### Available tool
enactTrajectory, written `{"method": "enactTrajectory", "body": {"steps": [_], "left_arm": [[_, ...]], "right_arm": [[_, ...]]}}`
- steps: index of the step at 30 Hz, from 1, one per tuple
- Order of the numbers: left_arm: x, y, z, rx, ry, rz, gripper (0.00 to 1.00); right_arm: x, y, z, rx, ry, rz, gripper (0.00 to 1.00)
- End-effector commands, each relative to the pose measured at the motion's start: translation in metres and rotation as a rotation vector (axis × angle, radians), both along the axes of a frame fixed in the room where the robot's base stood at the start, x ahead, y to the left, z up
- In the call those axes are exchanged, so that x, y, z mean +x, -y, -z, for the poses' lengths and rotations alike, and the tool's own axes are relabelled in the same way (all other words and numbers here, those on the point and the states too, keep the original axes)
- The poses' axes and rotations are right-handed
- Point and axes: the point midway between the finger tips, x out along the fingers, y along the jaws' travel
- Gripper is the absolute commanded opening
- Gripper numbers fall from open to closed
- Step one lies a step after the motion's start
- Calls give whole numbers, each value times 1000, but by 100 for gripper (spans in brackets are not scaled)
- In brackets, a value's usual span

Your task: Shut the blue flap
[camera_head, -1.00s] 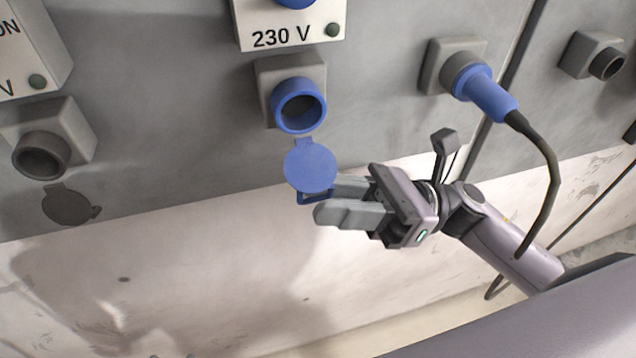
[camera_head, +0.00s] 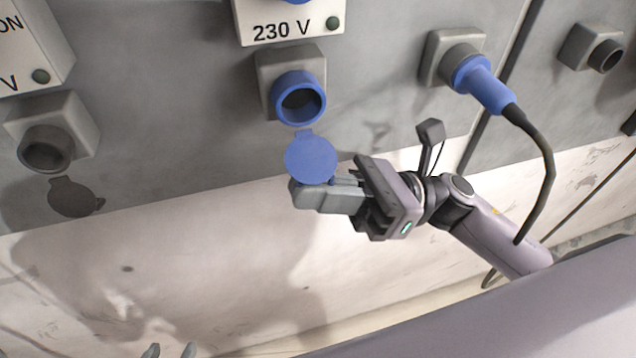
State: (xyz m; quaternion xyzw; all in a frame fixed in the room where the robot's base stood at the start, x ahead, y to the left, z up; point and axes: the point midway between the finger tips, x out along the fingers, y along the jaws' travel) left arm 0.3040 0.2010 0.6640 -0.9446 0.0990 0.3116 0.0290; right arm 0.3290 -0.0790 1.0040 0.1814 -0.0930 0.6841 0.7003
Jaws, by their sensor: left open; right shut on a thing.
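The blue flap (camera_head: 311,158) is a round lid hanging open below the blue 230 V socket (camera_head: 300,100), hinged at the socket's lower rim. The socket's opening is uncovered. My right gripper (camera_head: 312,190) comes in from the right, and its fingers are shut on the flap's lower edge. The fingers hide that lower edge. My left gripper (camera_head: 170,351) shows only its fingertips at the bottom edge of the picture. They are apart and empty, far below the flap.
A blue plug (camera_head: 485,88) with a black cable (camera_head: 547,165) sits in the socket to the right; the cable hangs behind my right arm. A grey socket (camera_head: 46,148) with a hanging grey flap (camera_head: 75,198) is at the left. The pale wall below is clear.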

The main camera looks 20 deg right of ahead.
Motion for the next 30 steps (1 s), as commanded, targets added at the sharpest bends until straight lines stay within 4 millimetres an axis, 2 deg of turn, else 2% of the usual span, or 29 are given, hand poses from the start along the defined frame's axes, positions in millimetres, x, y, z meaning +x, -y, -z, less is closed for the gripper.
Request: {"method": "enactTrajectory", "body": {"steps": [10, 18, 30], "left_arm": [[-2, -2, -16, 8, 0, 1, 61], [-2, -2, -41, 8, 0, 0, 61], [-2, -2, -64, 6, 1, -2, 61]], "right_arm": [[-6, 1, -15, 3, -200, 8, 0], [-12, 2, -27, 2, -398, 8, 0], [-15, 2, -34, 4, -575, 10, 0]]}}
